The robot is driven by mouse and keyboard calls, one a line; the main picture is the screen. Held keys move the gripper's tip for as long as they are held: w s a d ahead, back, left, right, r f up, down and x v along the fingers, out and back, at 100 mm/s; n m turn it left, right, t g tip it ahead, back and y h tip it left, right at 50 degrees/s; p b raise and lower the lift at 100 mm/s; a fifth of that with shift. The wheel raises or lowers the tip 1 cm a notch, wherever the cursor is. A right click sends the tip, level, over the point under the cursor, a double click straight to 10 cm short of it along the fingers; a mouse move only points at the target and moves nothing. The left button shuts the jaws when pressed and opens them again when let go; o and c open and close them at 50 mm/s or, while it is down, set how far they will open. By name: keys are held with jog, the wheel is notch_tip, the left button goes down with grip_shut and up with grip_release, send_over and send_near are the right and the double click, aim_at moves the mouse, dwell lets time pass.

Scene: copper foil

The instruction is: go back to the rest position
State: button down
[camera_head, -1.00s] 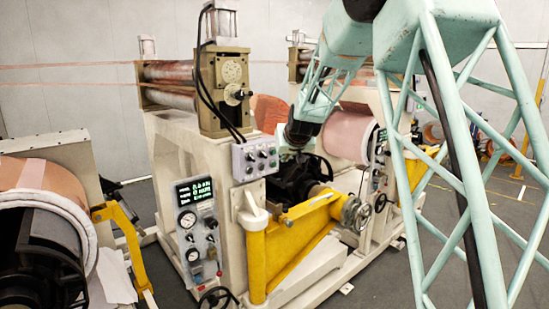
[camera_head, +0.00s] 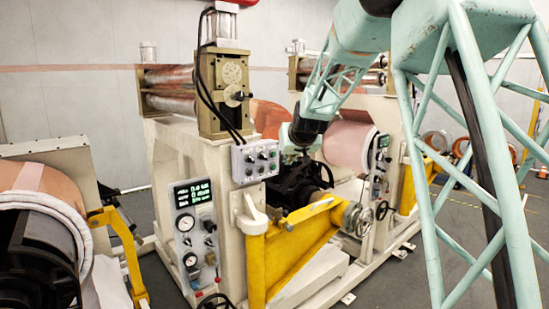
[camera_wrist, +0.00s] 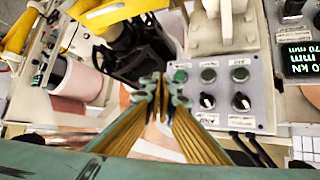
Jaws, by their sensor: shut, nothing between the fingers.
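My gripper (camera_wrist: 164,86) shows in the wrist view with its two fingertips together and nothing between them. In that view it is over the left edge of the grey button box (camera_wrist: 222,90), near a green button. Whether it touches the box cannot be told. In the head view my gripper (camera_head: 297,157) is small and partly hidden, to the right of the button box (camera_head: 255,160) on the machine. My teal lattice arm reaches down to it from the upper right.
A yellow swing arm (camera_head: 290,250) with a handwheel (camera_head: 358,216) juts out below my gripper. A pink foil roll (camera_head: 350,142) is behind it to the right. A gauge panel (camera_head: 196,235) stands on the machine front. A copper roll (camera_head: 45,180) is at the left.

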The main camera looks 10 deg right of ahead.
jog(key=s+a+r+g+b, duration=0.1)
jog(key=s+r+g+b, duration=0.2)
jog(key=s, duration=3)
jog(key=s+f+g+b, duration=0.1)
jog(key=s+f, duration=0.2)
jog(key=s, duration=1.1)
jog(key=s+f+g, duration=0.1)
jog(key=s+f, duration=0.3)
jog(key=s, duration=1)
jog(key=s+f+g+b, duration=0.1)
jog(key=s+f, duration=0.3)
jog(key=s, duration=0.9)
jog(key=shift+s+d+f+g+b, duration=0.15)
jog(key=shift+s+d+g+b, duration=0.1)
jog(key=shift+s+g+b, duration=0.15)
